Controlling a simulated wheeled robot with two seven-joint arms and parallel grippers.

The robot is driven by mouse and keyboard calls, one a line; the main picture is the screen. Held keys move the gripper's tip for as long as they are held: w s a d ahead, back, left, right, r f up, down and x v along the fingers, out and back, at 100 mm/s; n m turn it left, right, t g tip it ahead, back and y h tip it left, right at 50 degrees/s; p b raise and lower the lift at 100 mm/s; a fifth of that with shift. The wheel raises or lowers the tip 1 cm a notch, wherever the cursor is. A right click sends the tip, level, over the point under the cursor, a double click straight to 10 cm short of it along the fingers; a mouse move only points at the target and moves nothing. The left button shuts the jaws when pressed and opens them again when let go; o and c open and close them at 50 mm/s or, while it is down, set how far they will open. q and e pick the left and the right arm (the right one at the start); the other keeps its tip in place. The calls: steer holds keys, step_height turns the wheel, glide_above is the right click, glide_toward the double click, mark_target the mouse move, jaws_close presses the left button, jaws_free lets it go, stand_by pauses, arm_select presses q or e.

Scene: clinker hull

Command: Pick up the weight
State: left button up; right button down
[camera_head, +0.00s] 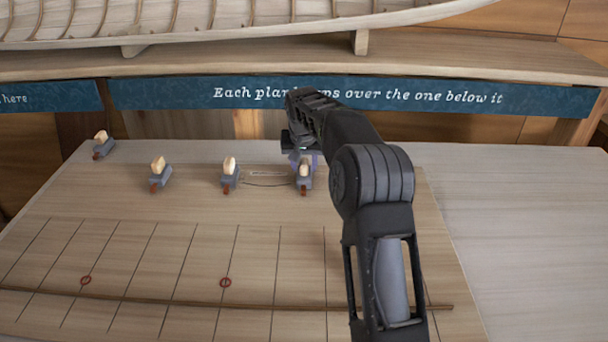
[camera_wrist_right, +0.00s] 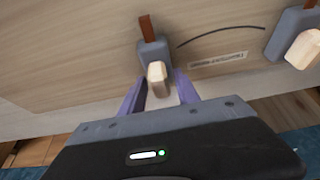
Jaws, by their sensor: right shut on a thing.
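The weight (camera_head: 304,184) is a small grey block with a pale wooden knob and a red-brown tip. It is at the right end of a row of similar weights, near the far edge of the drawing board. My right gripper (camera_head: 303,159) is shut on it, partly hidden behind its own arm. In the right wrist view the weight (camera_wrist_right: 152,50) shows between the purple fingers of the gripper (camera_wrist_right: 160,82), which flank its pale knob. I cannot tell whether it touches the board. My left gripper is not in view.
Other weights stand at left (camera_head: 229,174), (camera_head: 160,175) and (camera_head: 103,146). The board (camera_head: 130,205) has ruled lines, two red rings and a long thin batten (camera_head: 250,307). A blue sign (camera_head: 200,92) and a hull (camera_head: 250,30) stand behind. The table is clear at right.

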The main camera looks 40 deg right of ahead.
mark_target(304, 162)
steer(key=shift+r, duration=0.1)
stand_by(0.3)
steer(key=shift+w+r, duration=0.1)
steer(key=shift+r, duration=0.25)
step_height(304, 162, up, 9)
steer(key=shift+r, duration=0.15)
stand_by(0.6)
